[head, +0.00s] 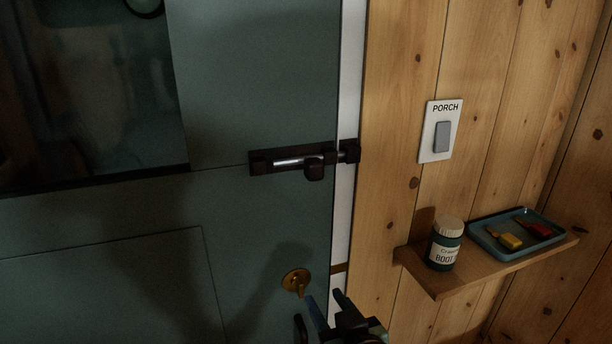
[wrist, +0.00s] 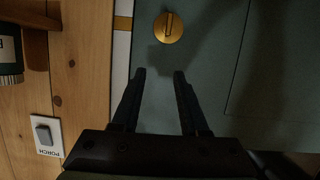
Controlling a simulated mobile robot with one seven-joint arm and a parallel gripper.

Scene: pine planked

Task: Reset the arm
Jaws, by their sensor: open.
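My gripper (head: 326,306) is low in the head view, in front of the green door (head: 260,90) near its right edge. Its two fingers are apart in the wrist view (wrist: 159,73), with nothing between them. A round brass lock piece (head: 296,281) on the door is just left of my fingertips in the head view. In the wrist view the brass piece (wrist: 168,27) lies beyond the fingertips, apart from them, with a slot or thumb-turn across it.
A dark sliding bolt (head: 313,170) sits across the door's edge above my gripper. A PORCH switch (head: 441,131) is on the plank wall. A wooden shelf (head: 439,285) at right holds a jar (head: 445,244) and a blue tray (head: 478,235) with small items.

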